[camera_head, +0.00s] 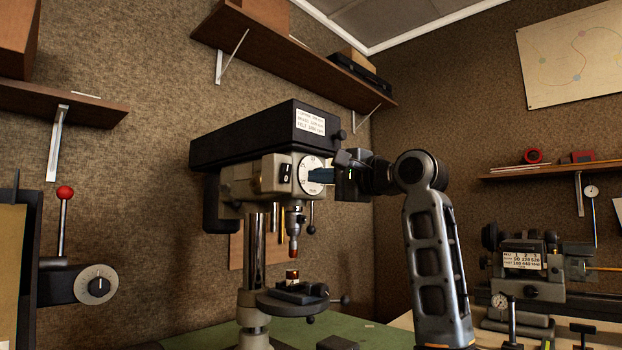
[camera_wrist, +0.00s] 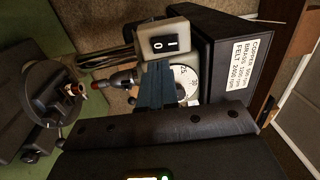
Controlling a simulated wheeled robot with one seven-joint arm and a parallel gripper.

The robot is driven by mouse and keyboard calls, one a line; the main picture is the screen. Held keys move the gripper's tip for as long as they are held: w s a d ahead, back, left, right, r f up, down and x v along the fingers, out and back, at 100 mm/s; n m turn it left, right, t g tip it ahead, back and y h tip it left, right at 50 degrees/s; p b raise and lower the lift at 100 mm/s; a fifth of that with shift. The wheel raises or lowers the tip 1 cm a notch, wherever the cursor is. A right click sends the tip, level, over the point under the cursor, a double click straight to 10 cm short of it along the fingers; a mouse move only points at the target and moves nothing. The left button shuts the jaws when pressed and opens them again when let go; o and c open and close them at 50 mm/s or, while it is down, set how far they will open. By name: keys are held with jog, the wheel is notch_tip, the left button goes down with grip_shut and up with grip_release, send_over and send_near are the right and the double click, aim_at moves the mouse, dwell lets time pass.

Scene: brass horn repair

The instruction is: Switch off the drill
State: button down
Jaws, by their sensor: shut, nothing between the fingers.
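The drill (camera_head: 240,150) is a bench drill press with a black belt housing and a grey head, standing on a green bench in the head view. Its black rocker switch (camera_head: 286,174) sits on the front of the head and is marked 0 and I. In the wrist view the switch (camera_wrist: 165,44) shows just beyond my fingertips. I cannot tell which side is pressed in. My gripper (camera_head: 318,175) is shut and empty, its blue fingers in front of the white dial (camera_head: 308,163). In the wrist view the fingers (camera_wrist: 155,68) partly cover the dial, close to the switch box.
The drill's round table (camera_head: 268,305) with a dark vise is below the chuck (camera_head: 294,222). A lever with a red knob (camera_head: 65,192) stands at the left. A small lathe (camera_head: 530,275) is at the right. Wooden shelves (camera_head: 300,60) hang on the walls above.

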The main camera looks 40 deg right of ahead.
jog(key=s, duration=0.6)
jog(key=shift+s+d+f+b, duration=0.15)
jog(key=shift+s+f+b, duration=0.05)
jog(key=shift+f+b, duration=0.2)
jog(key=w+a+f+h, duration=0.1)
jog(key=w+a+f, duration=0.1)
jog(key=f, duration=1)
jog(key=w+a+f+h, duration=0.1)
jog(key=w+a+f, duration=0.15)
jog(key=f, duration=0.85)
jog(key=s+a+f+n+g, duration=0.15)
jog(key=s+a+f, duration=0.25)
jog(key=f, duration=0.5)
jog(key=s+a+f+n+g, duration=0.15)
jog(key=s+a+f, duration=0.3)
jog(key=f, duration=0.55)
jog(key=s+a+f+n, duration=0.3)
jog(key=s+a+f, duration=0.15)
jog(key=s, duration=0.25)
jog(key=s+a+f+n, duration=0.2)
jog(key=s+a+f, duration=0.1)
jog(key=s+f, duration=0.35)
jog(key=s+a+r+n, duration=0.1)
jog(key=s+a+n, duration=0.2)
jog(key=s, duration=0.7)
jog(key=s+a+r+n+g+y, duration=0.1)
jog(key=s+a+n, duration=0.2)
jog(key=s+n, duration=0.3)
jog(key=shift+s+n, duration=0.3)
jog(key=shift+s, duration=2.1)
